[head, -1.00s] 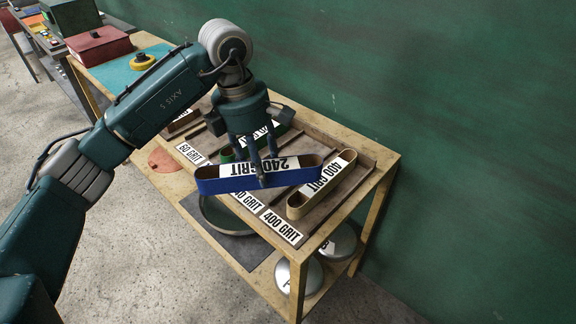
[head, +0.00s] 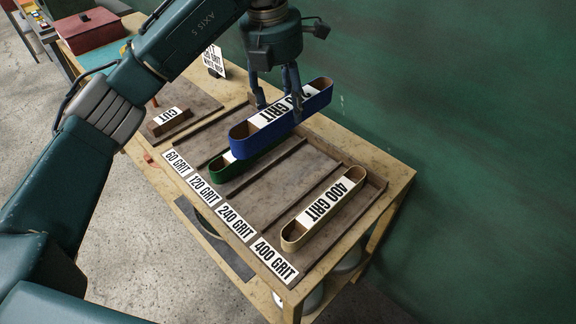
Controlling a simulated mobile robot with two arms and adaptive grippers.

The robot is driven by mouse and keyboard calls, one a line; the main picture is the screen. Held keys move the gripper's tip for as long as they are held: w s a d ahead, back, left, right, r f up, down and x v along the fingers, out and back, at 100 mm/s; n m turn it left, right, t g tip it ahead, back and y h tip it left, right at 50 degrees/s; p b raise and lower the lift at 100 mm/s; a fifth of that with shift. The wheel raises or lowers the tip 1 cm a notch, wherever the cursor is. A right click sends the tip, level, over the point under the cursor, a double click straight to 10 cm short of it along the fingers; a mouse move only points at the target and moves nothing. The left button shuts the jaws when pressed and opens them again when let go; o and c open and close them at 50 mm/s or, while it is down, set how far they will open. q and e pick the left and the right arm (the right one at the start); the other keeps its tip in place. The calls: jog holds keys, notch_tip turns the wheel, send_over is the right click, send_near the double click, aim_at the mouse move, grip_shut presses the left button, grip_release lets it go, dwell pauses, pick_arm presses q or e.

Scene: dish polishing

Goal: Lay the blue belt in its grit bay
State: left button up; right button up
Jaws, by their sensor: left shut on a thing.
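My left gripper (head: 275,98) is shut on the blue belt (head: 280,128), a long loop with a white grit label partly hidden by the fingers. It holds the belt in the air above the far part of the grit tray. The belt overlaps the green belt (head: 240,164) in the picture, which lies in the 120 grit bay. The 240 grit bay (head: 284,183), behind its 240 GRIT label (head: 236,222), is empty. The tan 400 grit belt (head: 325,212) lies in the bay to its right. My right gripper is not in view.
Raised dividers separate the bays. A brown bar (head: 170,121) by a CUT label lies on a board at the left. A small sign (head: 216,60) stands behind it. A red box (head: 90,31) is at the far left. The green wall (head: 470,130) rises behind the table.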

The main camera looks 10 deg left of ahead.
pick_arm(q)
jog(key=f, duration=0.2)
jog(key=s+f+p, duration=0.1)
jog(key=shift+f, duration=0.4)
jog(key=f, duration=0.3)
jog(key=f+p, duration=0.1)
jog(key=f, duration=0.3)
jog(key=f+p, duration=0.1)
jog(key=f, duration=0.3)
jog(key=shift+w, duration=0.25)
notch_tip(320, 180, down, 3)
jog(key=shift+f+p, duration=0.2)
jog(key=shift+p, duration=0.6)
jog(key=shift+f, duration=0.6)
jog(key=o, duration=1.3)
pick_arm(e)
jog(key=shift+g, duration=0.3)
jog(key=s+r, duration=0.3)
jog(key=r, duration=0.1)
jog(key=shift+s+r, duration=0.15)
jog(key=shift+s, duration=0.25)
